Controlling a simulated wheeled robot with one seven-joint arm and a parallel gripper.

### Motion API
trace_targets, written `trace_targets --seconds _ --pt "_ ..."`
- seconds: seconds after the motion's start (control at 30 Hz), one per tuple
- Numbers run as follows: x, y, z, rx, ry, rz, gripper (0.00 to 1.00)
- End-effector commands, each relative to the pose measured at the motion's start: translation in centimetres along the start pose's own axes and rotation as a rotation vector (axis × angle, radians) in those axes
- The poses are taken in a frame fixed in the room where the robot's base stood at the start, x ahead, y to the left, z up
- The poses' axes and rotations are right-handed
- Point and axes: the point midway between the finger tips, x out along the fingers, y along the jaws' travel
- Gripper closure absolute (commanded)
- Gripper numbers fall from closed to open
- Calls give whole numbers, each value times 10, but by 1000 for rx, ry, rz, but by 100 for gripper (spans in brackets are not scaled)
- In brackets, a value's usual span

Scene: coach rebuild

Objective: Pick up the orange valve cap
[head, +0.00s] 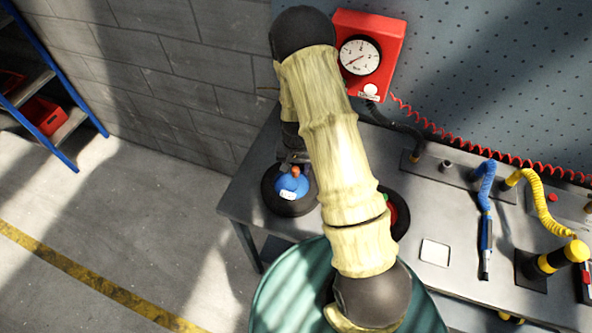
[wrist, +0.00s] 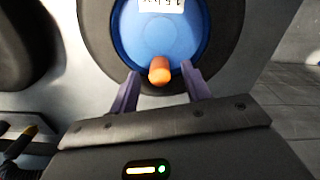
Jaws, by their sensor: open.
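The orange valve cap (wrist: 159,70) shows in the wrist view in front of a blue round hub with a white label (wrist: 155,4). In the head view the cap (head: 295,171) is a small orange knob at the top of the blue hub (head: 291,186), in the middle of a black wheel (head: 290,207) on the bench. My gripper (wrist: 160,80) is open, with one finger on each side of the cap and a gap on both sides. In the head view the gripper is mostly hidden behind my arm.
The grey bench (head: 260,165) runs along a pegboard wall. A red gauge box (head: 385,35) hangs behind my arm. A second wheel with a red centre (head: 402,215) is partly hidden by my arm. Blue (head: 486,200) and yellow (head: 541,200) coiled hoses stand at right.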

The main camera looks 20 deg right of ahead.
Motion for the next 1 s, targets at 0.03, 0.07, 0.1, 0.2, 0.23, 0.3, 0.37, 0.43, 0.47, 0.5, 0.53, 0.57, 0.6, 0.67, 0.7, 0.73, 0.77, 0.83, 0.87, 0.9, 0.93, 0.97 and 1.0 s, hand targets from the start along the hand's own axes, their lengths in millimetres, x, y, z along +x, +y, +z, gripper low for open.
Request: trace_targets --seconds 0.03,0.07,0.1,0.2,0.23,0.3,0.37,0.43,0.47,0.5,0.53,0.57,0.6,0.67,0.7,0.73,0.77,0.83,0.87,0.9,0.93,0.97,1.0 --pt "0 0 0 0 0 0 52" --pt "0 0 0 0 0 0 52" --pt "0 0 0 0 0 0 52" --pt "0 0 0 0 0 0 56" --pt "0 0 0 0 0 0 62" --pt "0 0 0 0 0 0 76" --pt "0 0 0 0 0 0 88" --pt "0 0 0 0 0 0 91" --pt "0 0 0 0 0 0 91" --pt "0 0 0 0 0 0 91" --pt "0 0 0 0 0 0 91" --pt "0 0 0 -1 0 0 91" --pt "0 -1 0 -2 0 0 91" --pt "0 -1 1 -2 0 0 91" --pt "-1 -1 1 -3 0 0 91" --pt "-1 -1 1 -3 0 0 91" --pt "-2 -1 0 -3 0 0 91" --pt "-5 -2 0 -4 0 0 91" --pt "-7 -2 0 -4 1 0 91" --pt "-10 -2 0 -4 2 -1 91" --pt "-13 -2 0 -3 2 -1 91" --pt "-16 -2 0 -3 2 -1 91" --pt "-22 -2 0 -3 2 -1 91"
